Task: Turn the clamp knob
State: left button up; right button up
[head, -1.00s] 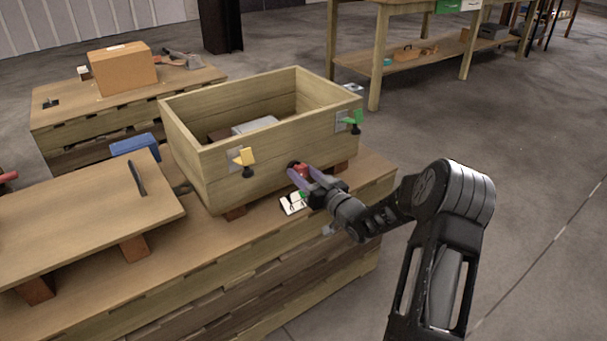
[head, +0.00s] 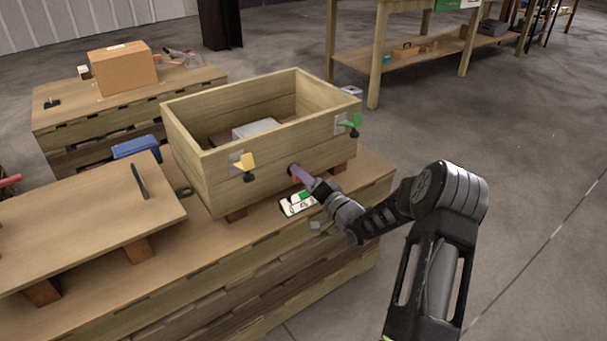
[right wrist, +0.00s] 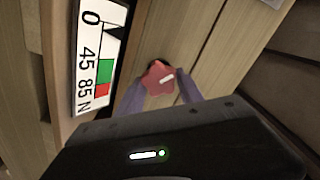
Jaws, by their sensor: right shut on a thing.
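The red star-shaped clamp knob (right wrist: 158,78) with a white mark shows in the right wrist view, against the front wall of the wooden crate (head: 205,175). My right gripper (head: 297,174) reaches the crate's front wall, and its purple fingers (right wrist: 158,92) sit on either side of the knob, shut on it. In the head view the fingers mostly hide the knob. A gauge card (head: 296,204) with a green and red scale lies below the gripper; in the right wrist view (right wrist: 97,60) it reads 45, 85 and N. My left gripper is not in view.
A yellow clamp (head: 245,163) and a green clamp (head: 351,122) are on the crate's front wall. A grey-white block (head: 255,128) lies inside the crate. A raised wooden board (head: 80,215) with a black handle stands at the left.

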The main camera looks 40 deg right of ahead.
jog(key=m+p, duration=0.1)
jog(key=m, duration=0.2)
jog(key=shift+m, duration=0.4)
jog(key=shift+f+m+p, duration=0.15)
jog(key=shift+m+p, duration=0.4)
jog(key=shift+m, duration=1.05)
jog(key=o, duration=1.4)
jog(key=shift+s, duration=0.15)
jog(key=s+p, duration=0.1)
jog(key=s, duration=0.6)
jog(key=shift+s, duration=0.3)
